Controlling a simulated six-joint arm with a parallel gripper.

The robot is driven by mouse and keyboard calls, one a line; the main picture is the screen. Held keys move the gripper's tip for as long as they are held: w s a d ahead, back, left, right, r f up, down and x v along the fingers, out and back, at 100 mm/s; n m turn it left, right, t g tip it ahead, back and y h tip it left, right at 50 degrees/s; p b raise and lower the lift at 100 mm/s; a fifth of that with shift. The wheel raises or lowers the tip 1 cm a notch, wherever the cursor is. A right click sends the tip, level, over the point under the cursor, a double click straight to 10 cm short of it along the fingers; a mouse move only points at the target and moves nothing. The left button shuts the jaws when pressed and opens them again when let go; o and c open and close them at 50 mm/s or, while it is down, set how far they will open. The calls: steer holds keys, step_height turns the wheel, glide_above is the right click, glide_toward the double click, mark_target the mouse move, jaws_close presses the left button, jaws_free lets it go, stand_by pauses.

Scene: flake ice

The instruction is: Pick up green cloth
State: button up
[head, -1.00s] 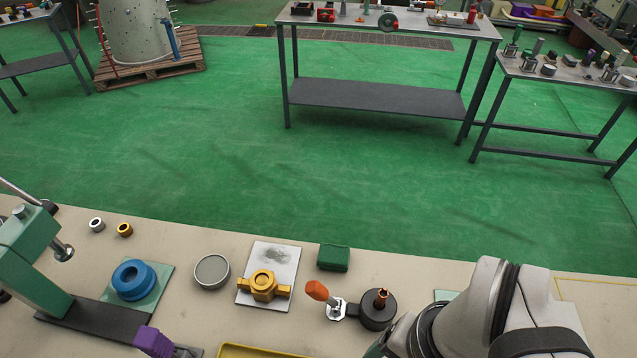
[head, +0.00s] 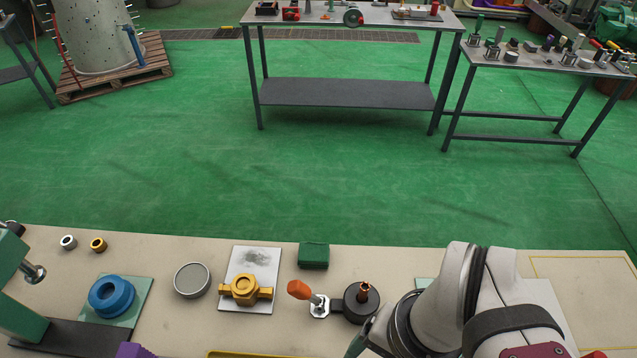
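The green cloth (head: 313,255) is a small folded dark green block. It lies on the beige bench top near its far edge, in the middle of the head view. My arm shows at the lower right, right of the cloth and nearer the camera. The fingertips of my gripper are not visible; they are out of frame or hidden by the arm. Nothing is seen touching the cloth.
Close to the cloth are an orange-handled toggle clamp (head: 311,296), a round black fixture (head: 361,302) and a brass valve body (head: 245,290) on a white plate. Further left are a grey round dish (head: 192,280) and a blue ring (head: 111,296). Bare bench lies right of the cloth.

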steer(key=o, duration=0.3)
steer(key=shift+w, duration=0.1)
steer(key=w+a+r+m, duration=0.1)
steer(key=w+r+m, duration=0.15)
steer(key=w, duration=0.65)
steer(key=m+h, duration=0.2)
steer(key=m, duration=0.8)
glide_above(314, 251)
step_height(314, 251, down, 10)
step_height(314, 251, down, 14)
